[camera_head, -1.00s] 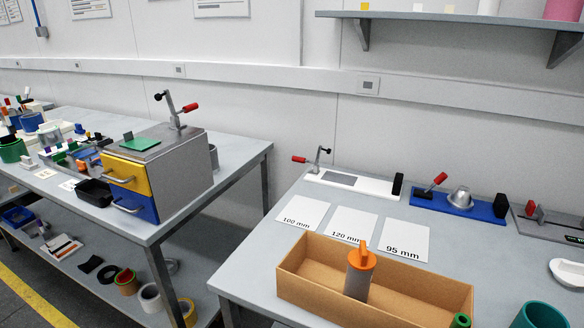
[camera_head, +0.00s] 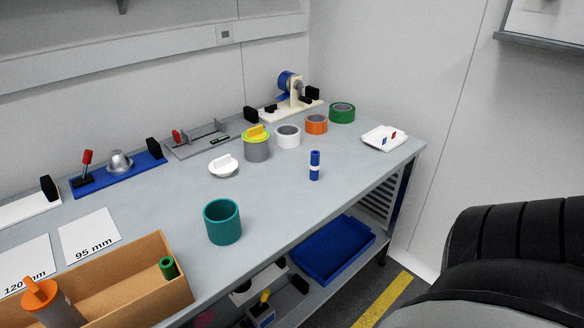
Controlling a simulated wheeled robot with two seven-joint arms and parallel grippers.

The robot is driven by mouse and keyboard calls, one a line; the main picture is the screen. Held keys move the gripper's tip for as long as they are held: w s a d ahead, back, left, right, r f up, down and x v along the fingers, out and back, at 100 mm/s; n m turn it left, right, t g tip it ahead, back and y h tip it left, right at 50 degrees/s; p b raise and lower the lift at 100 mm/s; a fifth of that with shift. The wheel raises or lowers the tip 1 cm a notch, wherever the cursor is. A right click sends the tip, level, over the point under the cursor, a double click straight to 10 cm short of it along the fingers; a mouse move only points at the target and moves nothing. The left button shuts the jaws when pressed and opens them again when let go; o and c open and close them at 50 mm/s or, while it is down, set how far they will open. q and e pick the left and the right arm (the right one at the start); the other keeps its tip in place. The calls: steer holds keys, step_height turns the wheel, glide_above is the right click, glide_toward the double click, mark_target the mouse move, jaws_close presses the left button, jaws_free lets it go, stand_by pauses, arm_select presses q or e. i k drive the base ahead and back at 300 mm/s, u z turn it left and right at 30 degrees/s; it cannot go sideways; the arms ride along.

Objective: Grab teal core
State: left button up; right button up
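The teal core (camera_head: 222,222) is a short, wide, hollow teal cylinder. It stands upright on the grey workbench (camera_head: 270,228), right of the cardboard box and near the front edge. Nothing touches it. Neither of my grippers shows in the head view.
A cardboard box (camera_head: 127,268) with an orange-topped grey cylinder (camera_head: 52,305) and a green roll (camera_head: 168,267) is left of the core. A blue cylinder (camera_head: 315,166) and a white dish (camera_head: 223,166) stand farther back. Tape rolls (camera_head: 288,137) line the rear. Bench around the core is clear.

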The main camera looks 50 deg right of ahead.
mark_target(221, 217)
steer(key=z, duration=1)
steer(key=k, duration=0.45)
steer(key=z, duration=1.1)
steer(key=i, duration=0.65)
steer(key=u, duration=1.35)
